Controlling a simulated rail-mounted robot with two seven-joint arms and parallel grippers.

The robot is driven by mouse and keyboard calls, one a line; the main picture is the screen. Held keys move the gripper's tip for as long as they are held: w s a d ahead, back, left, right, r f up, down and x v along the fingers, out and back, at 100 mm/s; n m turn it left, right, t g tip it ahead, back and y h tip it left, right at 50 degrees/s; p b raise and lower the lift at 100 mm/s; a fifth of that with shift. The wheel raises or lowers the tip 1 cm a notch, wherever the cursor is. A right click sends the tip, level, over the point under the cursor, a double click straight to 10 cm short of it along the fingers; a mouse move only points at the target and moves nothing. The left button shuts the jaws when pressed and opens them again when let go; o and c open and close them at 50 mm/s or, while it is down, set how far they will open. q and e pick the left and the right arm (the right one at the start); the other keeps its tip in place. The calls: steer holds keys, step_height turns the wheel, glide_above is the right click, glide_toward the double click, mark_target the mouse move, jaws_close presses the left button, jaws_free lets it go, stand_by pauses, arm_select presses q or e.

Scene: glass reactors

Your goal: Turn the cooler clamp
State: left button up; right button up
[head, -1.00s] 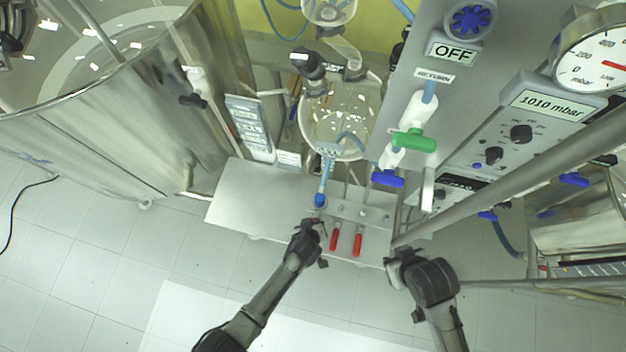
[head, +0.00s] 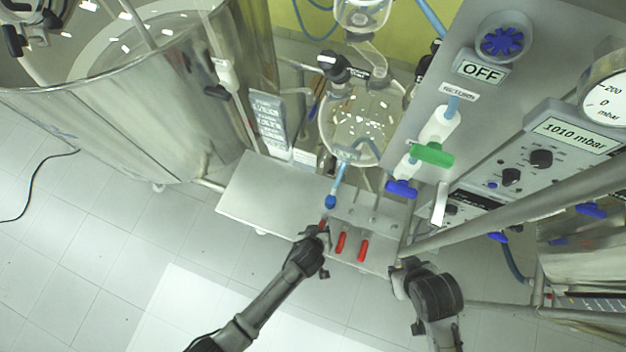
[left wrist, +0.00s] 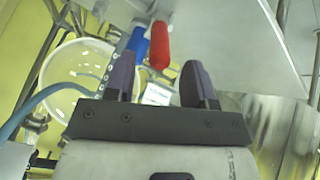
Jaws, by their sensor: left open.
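Red handles sit along the front of a grey metal panel (head: 270,200): a middle one (head: 340,243), a right one (head: 363,250), and a left one (head: 323,223) partly hidden by my left gripper. No label shows which is the cooler clamp. My left gripper (head: 320,235) is open at the left handle, below a blue hose fitting (head: 331,202). In the left wrist view, the red handle (left wrist: 160,45) stands between and beyond the two open fingers (left wrist: 158,82); I see no contact. My right gripper (head: 403,270) is at the panel's right front corner; its jaws are unclear.
A round glass vessel (head: 358,130) stands behind the panel. A control box with green (head: 432,154) and blue (head: 401,188) valve handles rises at right. A slanted metal bar (head: 500,215) runs near my right gripper. A large steel vessel (head: 150,120) is at left. The front floor is clear.

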arm_select(q)
steer(key=v, duration=0.8)
steer(key=shift+s+r, duration=0.15)
steer(key=shift+r, duration=0.1)
steer(key=shift+a, duration=0.1)
